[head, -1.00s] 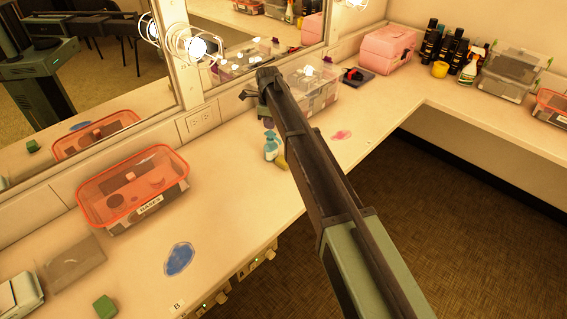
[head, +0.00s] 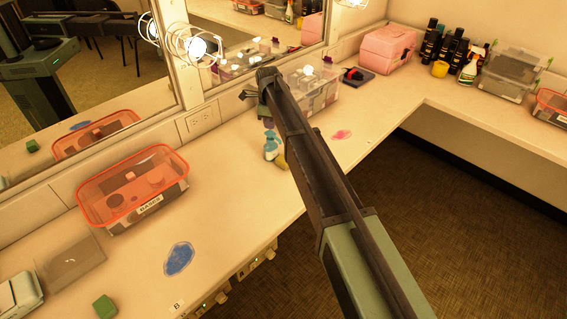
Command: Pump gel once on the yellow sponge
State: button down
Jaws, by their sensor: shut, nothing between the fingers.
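A small teal pump bottle (head: 270,150) stands on the counter just left of my arm. A yellow thing (head: 283,161), likely the sponge, shows as a small sliver beside the bottle's right side. My arm hides the rest of it, so I cannot tell whether they touch. My gripper (head: 246,95) is at the far end of the arm, above the bottle in the picture and apart from it. It is shut and empty. The bottle's upper part lies close to the dark arm end and is hard to make out.
An orange-rimmed labelled bin (head: 117,209), a blue patch (head: 178,259) and a green block (head: 104,306) are on the left counter. A clear box (head: 318,92) stands behind my arm, near the mirror. A pink patch (head: 341,135) and pink case (head: 391,50) are right.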

aim_at(270, 132)
jog(key=shift+f+b, duration=1.6)
jog(key=shift+f, duration=0.15)
jog(key=shift+r+p, duration=1.8)
notch_tip(270, 132, up, 6)
jog(key=p, duration=0.6)
